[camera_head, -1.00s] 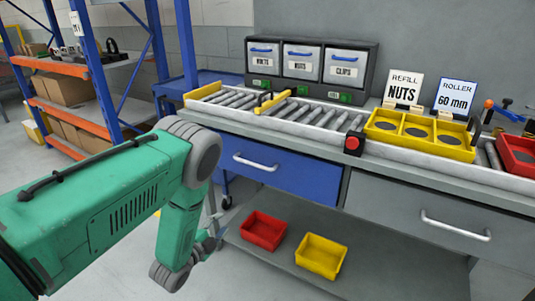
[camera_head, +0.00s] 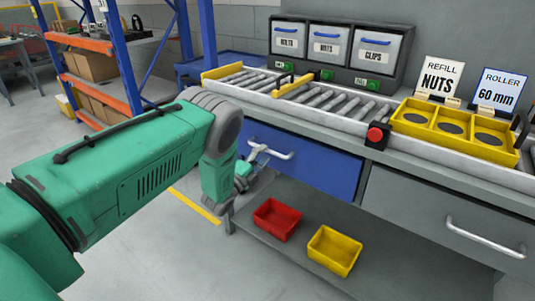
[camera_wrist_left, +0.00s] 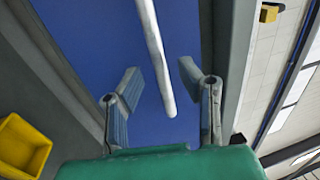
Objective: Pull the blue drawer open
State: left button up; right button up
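The blue drawer (camera_head: 325,172) sits under the left part of the workbench and looks closed, its front in line with the bench. Its white bar handle (camera_head: 284,156) is partly hidden by my left gripper (camera_head: 257,153), which is at the handle's left end. In the left wrist view the handle (camera_wrist_left: 155,50) runs between the two spread fingers of my left gripper (camera_wrist_left: 161,72), with a gap on each side, against the blue drawer front (camera_wrist_left: 95,40). I cannot tell how deep the handle lies between the fingers. My right gripper is not in view.
A red bin (camera_head: 277,219) and a yellow bin (camera_head: 334,250) stand on the lower shelf (camera_head: 300,258) below the drawer. A grey drawer (camera_head: 440,220) is to the right. A roller conveyor (camera_head: 340,103) and a yellow tray (camera_head: 455,130) are on top.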

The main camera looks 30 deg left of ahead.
pick_arm(q)
jog(key=shift+x, duration=0.95)
jog(key=shift+w+a, duration=0.2)
jog(key=shift+w, duration=0.1)
grip_shut()
jog(key=shift+d, duration=0.1)
jog(key=shift+s, duration=0.1)
